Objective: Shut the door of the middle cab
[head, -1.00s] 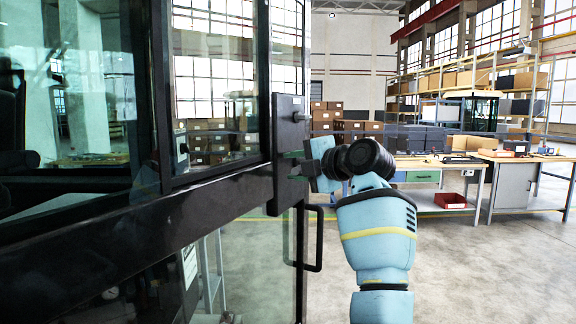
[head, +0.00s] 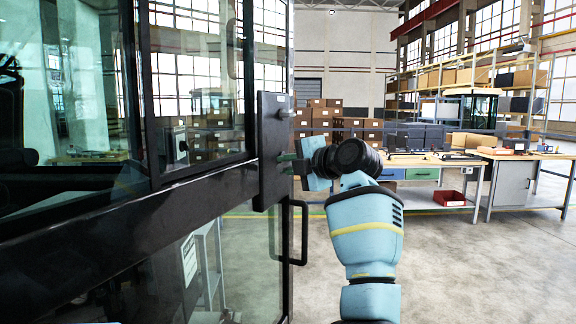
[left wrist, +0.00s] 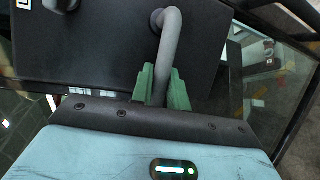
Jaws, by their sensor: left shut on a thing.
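The cab door, a black-framed glass door (head: 215,190), fills the left of the head view. A black lock plate (head: 272,135) sits at its right edge, with a black D-shaped pull handle (head: 303,232) below. My left gripper (head: 287,165) is at the plate's right side. In the left wrist view, its green fingers (left wrist: 165,88) are shut on a grey bent handle (left wrist: 171,45) that comes out of the dark lock box (left wrist: 110,45). The fingers hide part of this handle. My right gripper is not in view.
A workbench (head: 425,162) with a red bin (head: 449,198) stands at the right. Shelves with boxes (head: 465,78) and stacked brown boxes (head: 340,122) are behind. Bare concrete floor (head: 460,265) lies open to the right of the door.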

